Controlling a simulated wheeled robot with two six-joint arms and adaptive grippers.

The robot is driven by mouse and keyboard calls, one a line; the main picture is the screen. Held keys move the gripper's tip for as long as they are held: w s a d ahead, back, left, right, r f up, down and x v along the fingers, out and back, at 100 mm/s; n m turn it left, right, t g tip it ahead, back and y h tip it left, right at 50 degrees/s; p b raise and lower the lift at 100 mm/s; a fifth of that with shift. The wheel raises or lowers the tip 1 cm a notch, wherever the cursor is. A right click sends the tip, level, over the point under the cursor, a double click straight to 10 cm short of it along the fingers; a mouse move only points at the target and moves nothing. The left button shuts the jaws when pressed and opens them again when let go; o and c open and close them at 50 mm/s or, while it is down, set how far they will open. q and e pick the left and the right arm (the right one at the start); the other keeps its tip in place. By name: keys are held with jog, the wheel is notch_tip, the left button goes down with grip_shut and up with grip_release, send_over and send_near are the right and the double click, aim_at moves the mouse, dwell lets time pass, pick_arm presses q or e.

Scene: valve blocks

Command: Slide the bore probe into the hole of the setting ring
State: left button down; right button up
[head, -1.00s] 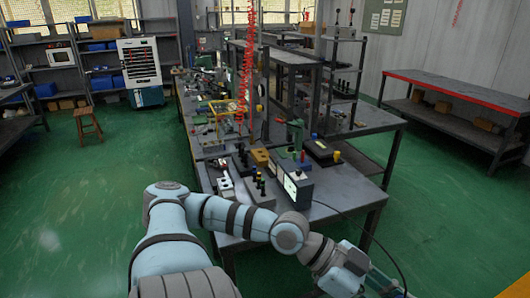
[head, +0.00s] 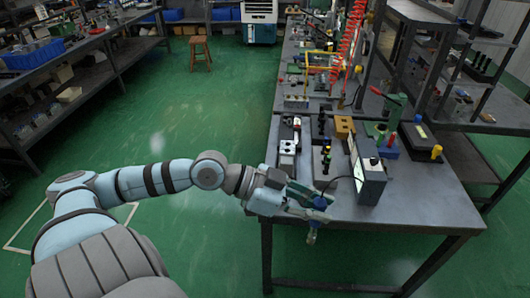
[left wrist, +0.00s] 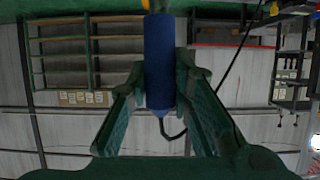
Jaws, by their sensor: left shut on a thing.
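My left gripper (head: 303,203) is shut on the blue bore probe (head: 320,202), just off the near edge of the workbench in the head view. In the left wrist view the probe (left wrist: 159,62) is a blue cylinder between the two green fingers. A dark cable leaves its lower end there, and its other end runs out at the top of the picture. I cannot pick out the setting ring for certain among the small parts on the bench. My right gripper is not in view.
A grey gauge box (head: 369,171) stands near the bench's front, with a cable from it toward the probe. A white block with holes (head: 288,148), a dark stand (head: 323,159) and a tan block (head: 344,127) stand nearby. The bench's front right (head: 430,200) is clear.

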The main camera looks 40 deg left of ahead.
pick_arm(q)
jog(key=w+a+r+n+t+y+b, duration=0.1)
jog(key=w+a+n+t+y+b, duration=0.2)
jog(key=w+a, duration=0.75)
jog(key=w+a+n+t+y+b, duration=0.15)
jog(key=w+a+n+y, duration=0.45)
jog(key=a, duration=0.7)
notch_tip(320, 180, down, 19)
jog(key=m+h+b, duration=0.1)
jog(key=b, duration=0.1)
jog(key=shift+w+d+t, duration=0.2)
jog(key=shift+w+t, duration=0.15)
jog(key=shift+w, duration=0.1)
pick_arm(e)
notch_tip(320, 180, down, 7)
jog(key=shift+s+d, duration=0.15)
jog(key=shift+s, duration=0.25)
pick_arm(q)
jog(key=shift+f+b, duration=0.2)
jog(key=shift+b, duration=0.1)
jog(key=c, duration=1.8)
grip_release()
jog(key=shift+c, duration=0.2)
jog(key=o, duration=0.4)
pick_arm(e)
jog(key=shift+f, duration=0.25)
pick_arm(q)
jog(key=shift+r, duration=0.1)
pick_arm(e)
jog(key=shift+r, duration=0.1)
